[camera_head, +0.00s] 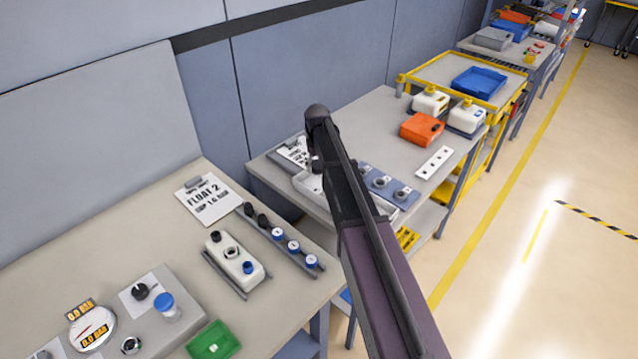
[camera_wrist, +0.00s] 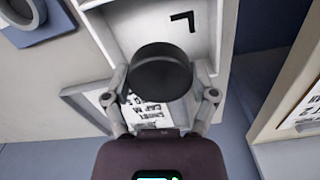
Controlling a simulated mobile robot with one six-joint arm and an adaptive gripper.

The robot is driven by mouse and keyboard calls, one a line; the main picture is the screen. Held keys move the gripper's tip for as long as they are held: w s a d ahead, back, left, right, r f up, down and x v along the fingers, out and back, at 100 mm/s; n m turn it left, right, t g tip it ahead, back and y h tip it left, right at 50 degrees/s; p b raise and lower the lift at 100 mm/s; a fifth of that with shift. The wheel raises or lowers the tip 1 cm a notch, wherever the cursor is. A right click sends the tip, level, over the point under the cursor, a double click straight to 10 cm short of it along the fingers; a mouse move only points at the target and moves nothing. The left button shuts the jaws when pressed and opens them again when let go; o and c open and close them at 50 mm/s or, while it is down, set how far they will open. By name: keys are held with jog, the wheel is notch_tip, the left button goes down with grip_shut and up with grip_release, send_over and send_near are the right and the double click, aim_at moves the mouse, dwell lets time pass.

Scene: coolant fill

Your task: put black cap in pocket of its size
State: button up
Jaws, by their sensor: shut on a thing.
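A round black cap (camera_wrist: 160,78) is held between the two fingers of my gripper (camera_wrist: 162,92), shut on its sides. Under it, in the wrist view, lies a white tray (camera_wrist: 222,50) with dividing walls and a black corner-shaped mark on its floor. The cap looks to be above the tray, but its height is unclear. The tray also shows in the head view (camera_head: 308,186), partly covered by my arm. Beside it is a blue plate (camera_head: 381,191) with several grey round pockets, one corner of it showing in the wrist view (camera_wrist: 38,38).
A clipboard with a printed sheet (camera_head: 292,153) lies beside the tray. An orange box (camera_head: 421,129), white canisters (camera_head: 430,103) and a white strip with holes (camera_head: 434,163) are further along the bench. The nearer bench holds a white block (camera_head: 234,258) and a row of caps.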

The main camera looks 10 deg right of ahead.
aim_at(317, 185)
jog(key=shift+f+b, duration=0.5)
jog(key=shift+f, duration=0.4)
jog(key=shift+f+b, duration=1.85)
jog(key=shift+b, duration=0.05)
jog(key=shift+f, duration=0.2)
jog(key=o, duration=0.9)
jog(key=shift+r, duration=0.2)
notch_tip(317, 185, up, 12)
jog(key=p, duration=1.2)
